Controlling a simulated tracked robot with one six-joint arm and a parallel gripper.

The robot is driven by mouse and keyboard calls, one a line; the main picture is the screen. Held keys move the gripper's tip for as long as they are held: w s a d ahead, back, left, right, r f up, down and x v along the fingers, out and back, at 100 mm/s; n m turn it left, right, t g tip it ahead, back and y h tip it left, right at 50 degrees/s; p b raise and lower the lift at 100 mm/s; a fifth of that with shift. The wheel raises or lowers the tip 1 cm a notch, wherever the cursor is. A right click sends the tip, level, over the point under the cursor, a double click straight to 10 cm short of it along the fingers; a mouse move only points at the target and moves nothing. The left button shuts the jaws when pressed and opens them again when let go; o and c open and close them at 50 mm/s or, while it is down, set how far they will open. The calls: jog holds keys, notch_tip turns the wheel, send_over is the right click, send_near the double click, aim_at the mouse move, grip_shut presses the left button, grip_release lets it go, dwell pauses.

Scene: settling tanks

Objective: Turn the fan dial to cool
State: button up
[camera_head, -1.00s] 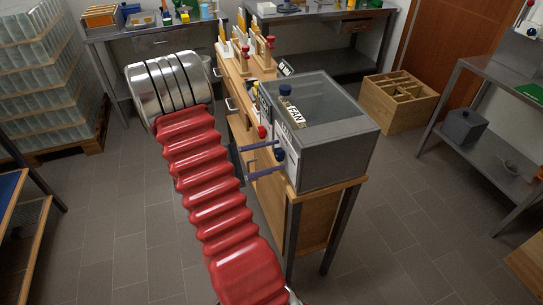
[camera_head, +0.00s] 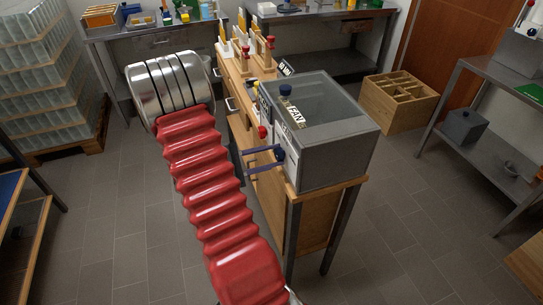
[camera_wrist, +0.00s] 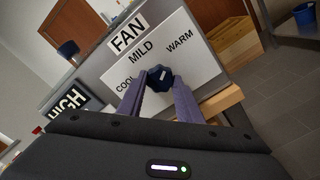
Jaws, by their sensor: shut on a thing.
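The fan dial (camera_wrist: 160,78) is a dark blue knob on a white plate (camera_wrist: 190,52) marked COOL, MILD and WARM, below a FAN label. A small pale mark shows on the knob, but I cannot tell clearly which word it points at. My gripper (camera_wrist: 158,88) is shut on the dial, with one purple finger on each side of it. In the head view my gripper (camera_head: 278,157) reaches the front of the grey box (camera_head: 335,145) from the left, and its fingers hide part of the dial (camera_head: 281,155).
A second plate marked HIGH (camera_wrist: 66,102) is left of the fan plate. Another blue knob (camera_head: 285,90) stands on top of the grey box. A red-topped part (camera_head: 262,132) sits close behind my fingers.

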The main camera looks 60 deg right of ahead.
jog(key=shift+n, duration=0.3)
jog(key=n, duration=0.5)
jog(key=shift+a+f, duration=0.1)
jog(key=n, duration=1.2)
jog(key=shift+n, duration=0.3)
jog(key=n, duration=0.5)
jog(key=shift+n, duration=0.4)
jog(key=o, duration=1)
jog(key=shift+o, duration=0.2)
jog(key=shift+w+a, duration=0.1)
